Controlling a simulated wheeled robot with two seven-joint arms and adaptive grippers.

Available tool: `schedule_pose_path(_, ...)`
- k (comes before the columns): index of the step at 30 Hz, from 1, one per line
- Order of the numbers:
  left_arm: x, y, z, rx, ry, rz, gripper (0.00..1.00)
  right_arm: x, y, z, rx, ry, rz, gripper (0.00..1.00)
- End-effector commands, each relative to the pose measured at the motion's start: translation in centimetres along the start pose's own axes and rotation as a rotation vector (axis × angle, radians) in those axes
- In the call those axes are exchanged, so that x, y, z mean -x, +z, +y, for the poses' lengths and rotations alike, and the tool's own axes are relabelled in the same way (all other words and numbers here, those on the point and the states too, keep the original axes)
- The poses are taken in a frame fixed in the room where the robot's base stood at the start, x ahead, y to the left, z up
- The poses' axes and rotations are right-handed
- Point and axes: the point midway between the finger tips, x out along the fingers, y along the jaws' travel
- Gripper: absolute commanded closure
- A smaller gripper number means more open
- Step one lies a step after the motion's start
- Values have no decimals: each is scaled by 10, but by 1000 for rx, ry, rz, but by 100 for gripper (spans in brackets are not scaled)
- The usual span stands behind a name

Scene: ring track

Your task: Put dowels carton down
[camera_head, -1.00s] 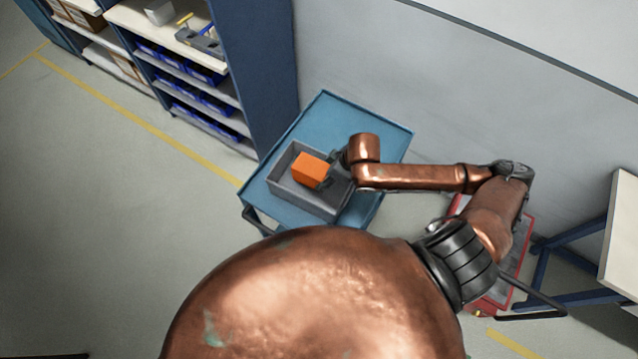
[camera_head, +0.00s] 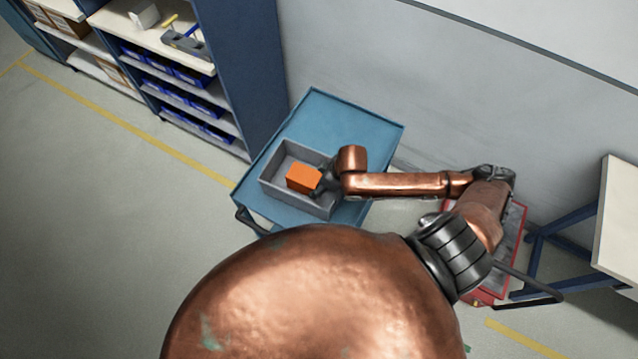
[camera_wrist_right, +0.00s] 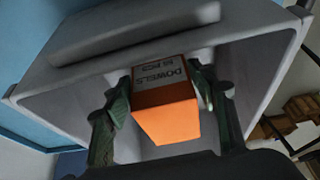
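The orange dowels carton (camera_head: 303,178) is inside a grey bin (camera_head: 325,211) on a blue cart. In the right wrist view the carton (camera_wrist_right: 166,116) shows its "DOWELS" label between my right gripper's (camera_wrist_right: 163,88) two green-grey fingers, which press against its sides. My right gripper (camera_head: 322,181) also shows in the head view, reaching into the bin from the right, shut on the carton. I cannot tell whether the carton's underside touches the bin floor. My left gripper is out of view.
The blue cart top (camera_head: 325,112) has bare room behind the bin. A wall (camera_head: 400,90) stands behind it. A blue shelf unit (camera_head: 235,70) is at the left, a red cart (camera_head: 508,250) and a white-topped table (camera_head: 620,220) at the right.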

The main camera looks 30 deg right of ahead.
Motion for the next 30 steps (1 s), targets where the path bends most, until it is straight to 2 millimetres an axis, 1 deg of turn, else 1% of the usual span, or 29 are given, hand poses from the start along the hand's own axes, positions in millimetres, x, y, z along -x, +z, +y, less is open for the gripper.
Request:
schedule_pose_path(1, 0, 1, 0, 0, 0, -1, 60, 0, 0, 0, 0, 0, 0, 42)
schedule_pose_path(6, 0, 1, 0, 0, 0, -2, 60, 0, 0, 0, 0, 0, 0, 32)
schedule_pose_path(14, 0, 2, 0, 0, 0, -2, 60, 1, -1, 0, 0, 1, 1, 32)
schedule_pose_path(17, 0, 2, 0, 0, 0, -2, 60, 8, -1, 1, 0, 1, 1, 32)
schedule_pose_path(20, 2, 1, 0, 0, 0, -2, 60, 23, -1, 1, 0, 2, 0, 32)
schedule_pose_path(27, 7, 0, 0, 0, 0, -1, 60, 74, -1, 1, 1, 4, -1, 32)
schedule_pose_path(30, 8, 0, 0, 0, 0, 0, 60, 93, -1, 1, 2, 3, -1, 32)
